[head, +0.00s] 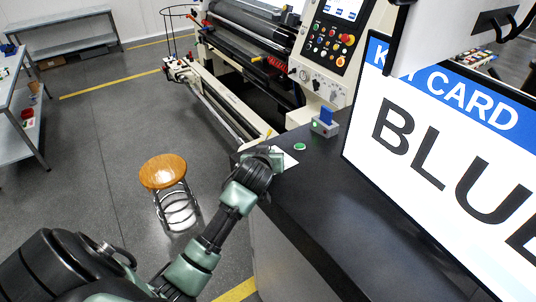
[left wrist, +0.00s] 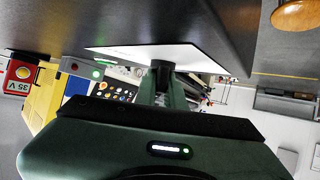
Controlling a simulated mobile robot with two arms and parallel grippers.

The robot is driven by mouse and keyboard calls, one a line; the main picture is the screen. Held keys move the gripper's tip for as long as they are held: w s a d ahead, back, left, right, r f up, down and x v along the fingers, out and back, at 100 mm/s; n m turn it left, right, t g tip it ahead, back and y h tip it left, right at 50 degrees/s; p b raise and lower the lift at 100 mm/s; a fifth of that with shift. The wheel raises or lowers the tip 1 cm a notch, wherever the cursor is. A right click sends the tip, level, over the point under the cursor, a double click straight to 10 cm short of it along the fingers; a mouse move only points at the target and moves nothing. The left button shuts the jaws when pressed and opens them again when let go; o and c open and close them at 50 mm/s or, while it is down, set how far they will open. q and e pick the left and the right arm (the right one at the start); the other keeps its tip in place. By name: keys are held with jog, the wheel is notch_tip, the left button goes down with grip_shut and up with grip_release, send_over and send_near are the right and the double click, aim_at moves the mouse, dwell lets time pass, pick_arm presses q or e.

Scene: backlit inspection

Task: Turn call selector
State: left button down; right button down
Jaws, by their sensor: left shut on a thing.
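My left gripper (head: 277,158) reaches down to the near left corner of the dark desk, over a white plate (head: 290,161). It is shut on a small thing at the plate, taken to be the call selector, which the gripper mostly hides. Its turn position cannot be told. The left wrist view, upside down, shows the gripper fingers (left wrist: 163,80) against the white plate (left wrist: 135,52). My right gripper is in neither view.
A large screen (head: 440,140) reads KEY CARD BLUE. A machine panel (head: 333,45) stands behind; a stool (head: 163,172) stands left.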

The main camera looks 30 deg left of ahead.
pick_arm(q)
jog(key=shift+d+n+g+y, duration=0.1)
jog(key=shift+n+g+y, duration=0.6)
jog(key=shift+n+y, duration=0.25)
jog(key=c, duration=1.5)
grip_release()
